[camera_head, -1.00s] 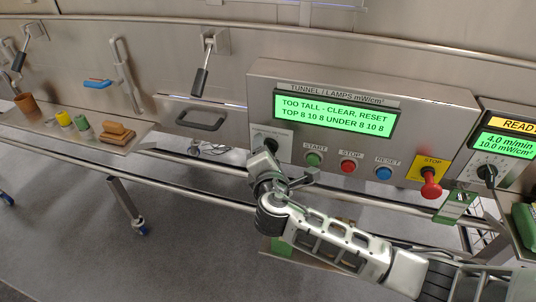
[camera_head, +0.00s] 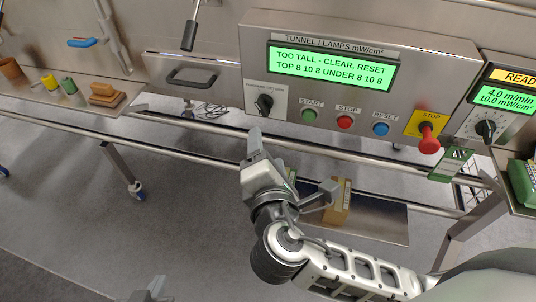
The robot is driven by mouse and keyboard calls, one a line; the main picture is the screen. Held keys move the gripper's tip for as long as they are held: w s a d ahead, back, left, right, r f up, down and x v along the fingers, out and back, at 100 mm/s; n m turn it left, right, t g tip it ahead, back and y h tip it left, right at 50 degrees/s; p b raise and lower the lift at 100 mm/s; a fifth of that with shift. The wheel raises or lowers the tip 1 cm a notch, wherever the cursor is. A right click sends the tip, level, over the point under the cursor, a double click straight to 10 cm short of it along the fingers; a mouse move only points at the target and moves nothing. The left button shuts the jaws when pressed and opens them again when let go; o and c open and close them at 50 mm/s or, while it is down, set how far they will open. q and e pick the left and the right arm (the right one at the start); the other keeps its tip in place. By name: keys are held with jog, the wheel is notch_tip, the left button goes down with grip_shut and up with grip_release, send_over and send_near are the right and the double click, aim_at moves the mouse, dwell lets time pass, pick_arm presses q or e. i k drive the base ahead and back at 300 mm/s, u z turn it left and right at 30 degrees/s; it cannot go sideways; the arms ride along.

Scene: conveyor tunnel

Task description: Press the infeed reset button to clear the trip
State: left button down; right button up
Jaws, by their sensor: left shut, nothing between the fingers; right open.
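The blue reset button (camera_head: 380,129) is on the tunnel control panel (camera_head: 420,80), under a RESET label and right of the red stop button (camera_head: 345,122). The panel's green display (camera_head: 330,69) reads "TOO TALL - CLEAR, RESET". My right gripper (camera_head: 291,168) is open and empty, its fingers spread, below and left of the reset button and apart from the panel. My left gripper (camera_head: 153,289) shows only at the bottom edge, shut and empty, far from the panel.
A green start button (camera_head: 309,115) and a black selector knob (camera_head: 264,103) are at left on the panel. A red mushroom stop (camera_head: 428,138) juts out right of reset. Rails run below the panel. A tan box (camera_head: 338,203) stands on a low shelf.

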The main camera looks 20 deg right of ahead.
aim_at(381, 128)
jog(key=z, duration=1.45)
